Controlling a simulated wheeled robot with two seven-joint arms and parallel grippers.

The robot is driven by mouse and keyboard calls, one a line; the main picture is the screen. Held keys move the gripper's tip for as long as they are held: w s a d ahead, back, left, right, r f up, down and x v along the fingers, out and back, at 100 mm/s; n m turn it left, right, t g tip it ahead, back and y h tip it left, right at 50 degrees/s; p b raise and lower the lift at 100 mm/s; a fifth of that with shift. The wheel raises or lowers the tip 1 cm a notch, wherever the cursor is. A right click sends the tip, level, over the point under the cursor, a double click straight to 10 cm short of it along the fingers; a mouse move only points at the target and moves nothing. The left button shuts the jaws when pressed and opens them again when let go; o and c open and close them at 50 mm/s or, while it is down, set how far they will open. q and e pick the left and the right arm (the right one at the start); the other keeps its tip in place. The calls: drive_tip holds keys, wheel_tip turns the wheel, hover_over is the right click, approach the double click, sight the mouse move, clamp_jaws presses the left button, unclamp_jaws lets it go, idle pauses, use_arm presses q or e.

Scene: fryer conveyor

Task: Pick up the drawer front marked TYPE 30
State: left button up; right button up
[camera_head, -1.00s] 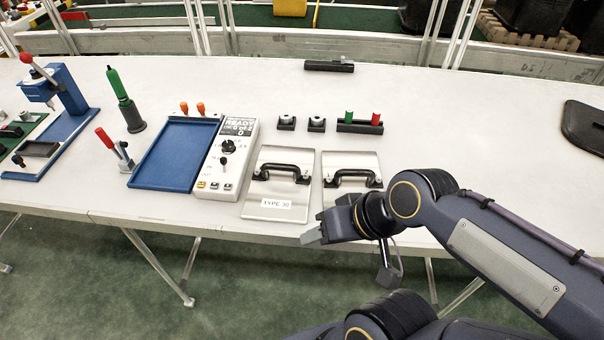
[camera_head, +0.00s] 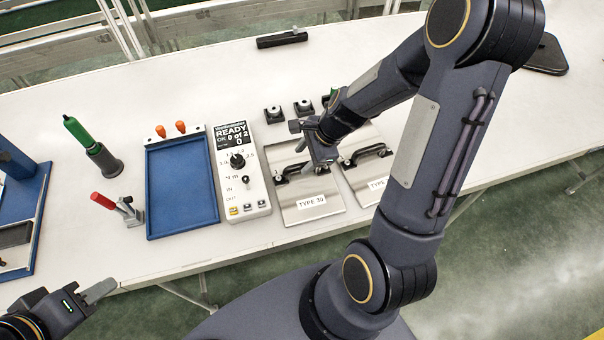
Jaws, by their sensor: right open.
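The drawer front marked TYPE 30 (camera_head: 309,217) is a flat silver plate lying on the white table, with a white label near its front edge. Its black handle (camera_head: 283,177) is partly hidden behind my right gripper. My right gripper (camera_head: 324,162) is open, pointing down over the handle's right part; I cannot tell whether it touches it. A second silver drawer front (camera_head: 366,195) with a black handle lies just to the right, partly covered by my arm; its label is only partly readable. My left gripper (camera_head: 98,292) is at the lower left, off the table's front edge, its jaw gap unclear.
A white control box (camera_head: 240,190) with a READY display and a blue tray (camera_head: 182,188) stand left of the plates. A green-handled tool (camera_head: 90,145) and a red-handled clamp (camera_head: 120,207) stand further left. Small black blocks (camera_head: 303,107) lie behind the plates.

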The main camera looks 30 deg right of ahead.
sight(299, 165)
drive_tip(key=x, duration=0.5)
drive_tip(key=shift+s+a, duration=0.2)
drive_tip(key=shift+s, duration=0.15)
clamp_jaws()
